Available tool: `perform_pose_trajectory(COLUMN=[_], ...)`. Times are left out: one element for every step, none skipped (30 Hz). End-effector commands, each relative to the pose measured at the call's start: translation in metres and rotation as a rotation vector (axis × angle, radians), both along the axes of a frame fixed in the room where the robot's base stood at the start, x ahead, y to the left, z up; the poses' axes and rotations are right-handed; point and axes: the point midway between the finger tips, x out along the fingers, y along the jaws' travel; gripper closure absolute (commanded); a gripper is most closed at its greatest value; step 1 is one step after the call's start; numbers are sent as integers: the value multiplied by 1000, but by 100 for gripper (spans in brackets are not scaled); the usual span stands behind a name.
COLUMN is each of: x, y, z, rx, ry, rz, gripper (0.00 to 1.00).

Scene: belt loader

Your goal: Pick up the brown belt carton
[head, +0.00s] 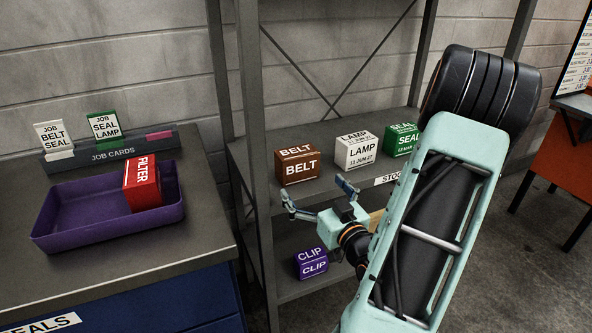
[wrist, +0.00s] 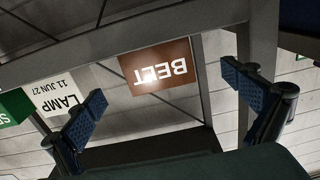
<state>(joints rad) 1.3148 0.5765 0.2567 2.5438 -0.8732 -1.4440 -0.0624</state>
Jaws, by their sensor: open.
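The brown belt carton (head: 297,166) stands on the upper shelf of the grey rack in the head view, at the left of a row of cartons. In the wrist view the belt carton (wrist: 160,67) appears upside down, ahead of and between the two fingers. My gripper (head: 316,190) is open and empty, in front of the shelf and a little below the carton, apart from it. In the wrist view the blue-padded fingertips of my gripper (wrist: 170,100) are spread wide, with nothing between them.
The white lamp carton (head: 356,151) and green seal carton (head: 401,140) stand right of the belt carton. A purple clip carton (head: 311,263) is on the lower shelf. A rack post (head: 256,130) rises left of the belt carton. A purple tray (head: 100,230) holding a red filter carton (head: 141,184) sits on the bench.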

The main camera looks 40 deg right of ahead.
Motion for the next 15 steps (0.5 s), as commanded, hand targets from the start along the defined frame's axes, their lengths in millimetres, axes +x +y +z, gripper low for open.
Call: perform_pose_trajectory(x=[4, 6, 9, 11, 13, 16, 18, 20, 22, 25, 31, 37, 40, 43, 46], y=[-1, -1, -2, -2, -3, -4, -4, -4, -4, -5, -7, -8, -9, -9, -10], z=[-5, -5, -5, -6, -5, -6, -5, -5, -4, -3, -1, -1, -1, -1, -1], rx=[-4, -5, -5, -5, -6, -4, -5, -5, -3, -3, -1, -1, 0, 1, 1], ry=[0, 0, 0, 1, 0, 0, 1, 0, 0, 1, 0, 1, 2, 2, 2], rz=[1, 1, 3, 3, 2, 1, 1, 1, 1, 1, 1, 1, 1, 0, 0], gripper=[0, 0, 0, 0, 0, 0, 0, 0, 0, 0, 0, 0, 0, 0, 0])
